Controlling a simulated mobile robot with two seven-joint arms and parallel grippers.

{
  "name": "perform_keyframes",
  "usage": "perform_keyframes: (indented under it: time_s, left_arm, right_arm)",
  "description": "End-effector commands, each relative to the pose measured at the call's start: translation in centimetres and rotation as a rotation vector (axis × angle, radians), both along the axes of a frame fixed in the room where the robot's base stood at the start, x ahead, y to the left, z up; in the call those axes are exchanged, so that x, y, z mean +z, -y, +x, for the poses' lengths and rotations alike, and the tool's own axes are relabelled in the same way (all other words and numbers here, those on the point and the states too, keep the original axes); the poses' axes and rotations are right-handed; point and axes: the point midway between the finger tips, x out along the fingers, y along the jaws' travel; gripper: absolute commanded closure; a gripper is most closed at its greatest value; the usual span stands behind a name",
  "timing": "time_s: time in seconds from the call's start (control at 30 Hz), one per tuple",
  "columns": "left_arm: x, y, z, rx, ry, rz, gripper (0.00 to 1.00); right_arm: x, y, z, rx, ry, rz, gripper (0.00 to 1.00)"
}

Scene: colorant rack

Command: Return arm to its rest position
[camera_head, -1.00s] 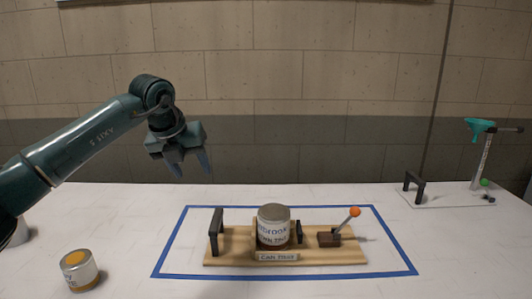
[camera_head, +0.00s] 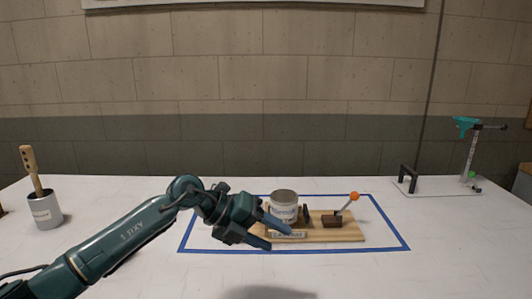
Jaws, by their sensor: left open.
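My left arm comes in from the lower left and reaches low over the table. My left gripper (camera_head: 278,234) is open and empty, with its fingers pointing right, in front of the wooden can tray. The wooden tray (camera_head: 350,234) stands inside a blue taped rectangle; the arm hides its left part. A grey metal can (camera_head: 284,201) stands upright on the tray, its lower part partly covered by my gripper. A lever with an orange knob (camera_head: 354,196) rises from a brown block at the right of the tray. My right gripper is not in view.
A grey container with a wooden-handled tool (camera_head: 43,211) stands at the far left. A stand with a teal top (camera_head: 468,150) and a black handle (camera_head: 407,179) are at the back right. The white table (camera_head: 440,265) is clear at the front right.

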Motion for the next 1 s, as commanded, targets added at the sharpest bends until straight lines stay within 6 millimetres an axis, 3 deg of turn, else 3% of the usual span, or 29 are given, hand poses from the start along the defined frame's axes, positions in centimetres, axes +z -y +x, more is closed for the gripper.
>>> perform_keyframes:
  time_s: [0.03, 0.13, 0.23, 0.33, 0.47, 0.67, 0.77, 0.9, 1.0]
  left_arm:
    - [-0.9, 2.0, -2.0, -0.016, -0.059, -0.133, 0.49]
    - [-1.0, 4.4, -4.7, 0.010, -0.161, -0.396, 0.49]
    - [-0.8, 5.2, -6.5, 0.091, -0.274, -0.644, 0.49]
    - [-0.9, 4.6, -7.3, 0.224, -0.393, -0.866, 0.49]
    - [-2.6, 1.9, -7.7, 0.464, -0.559, -1.102, 0.49]
    - [-9.3, -4.4, -9.4, 0.944, -0.833, -1.320, 0.49]
    - [-14.0, -7.8, -11.9, 1.211, -0.976, -1.353, 0.49]
    - [-20.1, -11.7, -17.3, 1.555, -1.169, -1.321, 0.49]
    - [-23.2, -13.4, -21.2, 1.737, -1.280, -1.268, 0.49]
  right_arm:
    - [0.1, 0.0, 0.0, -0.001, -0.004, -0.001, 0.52]
    - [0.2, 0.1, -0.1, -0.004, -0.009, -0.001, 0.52]
    - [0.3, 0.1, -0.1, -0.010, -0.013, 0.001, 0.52]
    - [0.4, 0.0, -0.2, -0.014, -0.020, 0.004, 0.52]
    - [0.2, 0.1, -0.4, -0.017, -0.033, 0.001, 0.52]
    - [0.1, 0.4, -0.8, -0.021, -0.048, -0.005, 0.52]
    - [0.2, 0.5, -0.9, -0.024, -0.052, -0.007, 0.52]
    - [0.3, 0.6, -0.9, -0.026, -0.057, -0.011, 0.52]
    - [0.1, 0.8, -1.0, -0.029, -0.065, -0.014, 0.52]
